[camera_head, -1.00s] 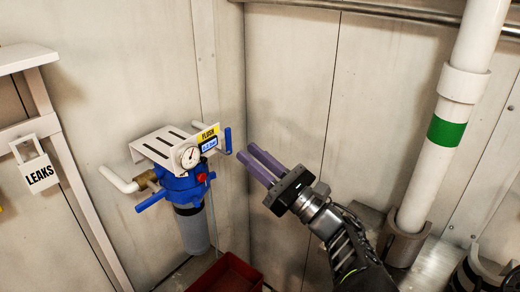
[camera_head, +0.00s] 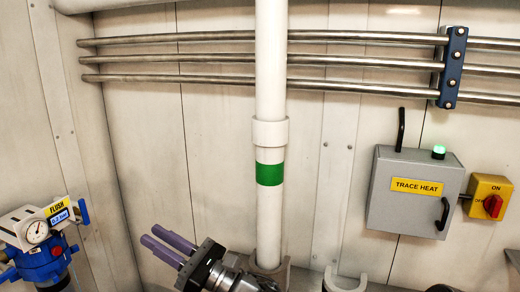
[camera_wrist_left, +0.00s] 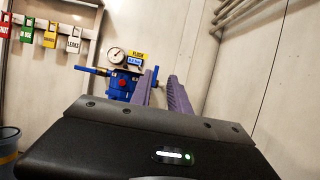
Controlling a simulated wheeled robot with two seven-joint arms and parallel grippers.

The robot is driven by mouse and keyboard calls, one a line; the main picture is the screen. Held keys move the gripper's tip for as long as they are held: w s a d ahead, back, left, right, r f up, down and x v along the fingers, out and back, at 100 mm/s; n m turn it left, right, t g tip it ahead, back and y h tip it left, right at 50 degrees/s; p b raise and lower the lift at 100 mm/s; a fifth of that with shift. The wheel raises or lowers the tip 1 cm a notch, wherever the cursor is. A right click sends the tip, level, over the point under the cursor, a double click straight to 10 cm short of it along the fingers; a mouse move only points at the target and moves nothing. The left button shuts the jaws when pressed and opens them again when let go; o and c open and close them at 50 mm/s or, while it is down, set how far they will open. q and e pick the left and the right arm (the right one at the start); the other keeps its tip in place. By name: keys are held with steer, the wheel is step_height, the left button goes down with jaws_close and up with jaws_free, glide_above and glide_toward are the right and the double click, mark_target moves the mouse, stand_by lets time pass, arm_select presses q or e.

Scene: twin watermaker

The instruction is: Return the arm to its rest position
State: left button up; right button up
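My left gripper (camera_head: 152,236) is at the bottom of the head view, with two purple fingers pointing up and left. The fingers are apart with nothing between them. In the left wrist view the fingers (camera_wrist_left: 162,76) also show a gap. The blue filter unit (camera_head: 42,262) with its gauge (camera_head: 36,231) and yellow FLUSH label (camera_head: 56,208) is at the lower left, apart from the gripper. The unit also shows beyond the fingers in the left wrist view (camera_wrist_left: 122,84). My right gripper is in neither view.
A white vertical pipe (camera_head: 270,215) with a green band stands just right of the gripper. A grey TRACE HEAT box (camera_head: 400,212) and red-yellow switch (camera_head: 490,198) are at the right. Metal rails (camera_head: 200,58) cross the wall. Coloured tags (camera_wrist_left: 50,36) hang at the left.

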arm_select(q)
steer(key=s+a+f+g+h, duration=0.1)
steer(key=a+f+g+h, duration=0.2)
steer(key=f, duration=0.8)
steer(key=s+a+f+g+h, duration=0.15)
steer(key=a+f, duration=0.45)
steer(key=f, duration=0.6)
steer(key=s+f+n+g+h, duration=0.25)
steer(key=s+f, duration=0.25)
steer(key=f, duration=0.4)
steer(key=s+f+n+g+h, duration=0.1)
steer(key=s+f+h, duration=0.35)
steer(key=f, duration=0.45)
steer(key=s+d+f+n+g+h, duration=0.3)
steer(key=s+d+f+n+h, duration=0.5)
steer(key=s+f, duration=0.5)
steer(key=d+n+t+h, duration=0.4)
steer(key=d+n+h, duration=0.2)
steer(key=d+n, duration=0.6)
steer(key=d, duration=0.2)
steer(key=shift+d+r+t, duration=0.25)
steer(key=shift+d+t, duration=0.05)
steer(key=shift+d, duration=0.1)
